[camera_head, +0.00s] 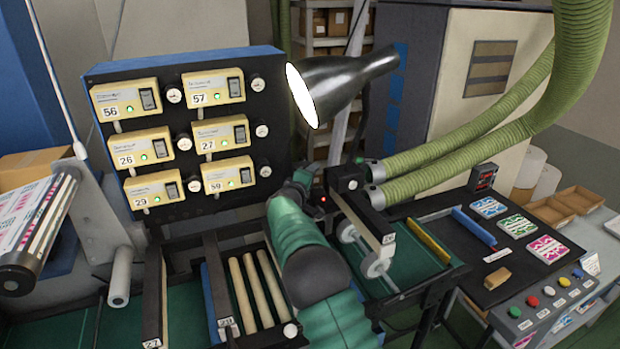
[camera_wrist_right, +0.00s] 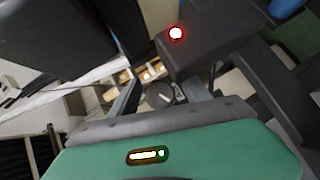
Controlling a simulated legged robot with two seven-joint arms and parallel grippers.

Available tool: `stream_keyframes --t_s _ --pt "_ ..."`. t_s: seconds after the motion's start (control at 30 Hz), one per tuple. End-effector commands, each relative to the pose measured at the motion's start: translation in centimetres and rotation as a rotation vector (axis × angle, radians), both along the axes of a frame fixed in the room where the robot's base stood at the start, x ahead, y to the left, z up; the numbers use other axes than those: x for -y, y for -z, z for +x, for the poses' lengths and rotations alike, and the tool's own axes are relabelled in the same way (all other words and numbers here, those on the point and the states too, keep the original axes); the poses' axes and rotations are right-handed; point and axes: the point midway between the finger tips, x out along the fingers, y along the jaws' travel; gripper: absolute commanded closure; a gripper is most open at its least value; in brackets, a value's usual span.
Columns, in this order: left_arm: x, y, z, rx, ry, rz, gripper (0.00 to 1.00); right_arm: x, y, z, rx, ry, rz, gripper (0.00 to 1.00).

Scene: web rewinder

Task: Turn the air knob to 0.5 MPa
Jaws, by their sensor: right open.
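The panel has several labelled units with small white round gauges (camera_head: 173,95); I cannot read their values. My right gripper (camera_head: 306,174) is at the end of my green arm, beside a dark box (camera_head: 345,180) at the base of the green hoses. The arm partly hides it in the head view. In the right wrist view my right gripper (camera_wrist_right: 165,82) is open. A dark round knob-like part (camera_wrist_right: 160,95) with a pale mark shows between its fingers. I cannot tell whether they touch it, or read a pressure. My left gripper is not in view.
A black lamp (camera_head: 345,80) hangs above the arm. Green hoses (camera_head: 470,140) run to the right. Rollers (camera_head: 258,290) lie left of the arm. A side table has colored buttons (camera_head: 532,302) and printed cards (camera_head: 517,225). A red light (camera_wrist_right: 176,33) glows near the gripper.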

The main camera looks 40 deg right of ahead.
Motion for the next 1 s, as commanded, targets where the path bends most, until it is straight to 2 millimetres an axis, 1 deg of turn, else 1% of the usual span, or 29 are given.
stream_keyframes --t_s 0.03,0.07,0.23,0.43,1.0 --pt "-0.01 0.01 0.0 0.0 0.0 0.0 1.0 -0.21 -0.04 0.06 0.001 -0.002 0.0 0.47" --pt "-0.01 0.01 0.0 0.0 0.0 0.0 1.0 -0.33 -0.09 0.06 0.0 -0.002 -0.001 0.51" --pt "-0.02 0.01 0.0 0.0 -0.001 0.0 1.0 -1.14 -0.39 0.15 0.001 -0.006 -0.005 0.73" --pt "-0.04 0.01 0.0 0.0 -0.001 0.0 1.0 -1.02 -0.24 0.18 0.0 -0.008 -0.001 0.99" --pt "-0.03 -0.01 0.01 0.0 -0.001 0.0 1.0 -0.54 0.19 0.2 -0.002 -0.006 0.004 1.0"
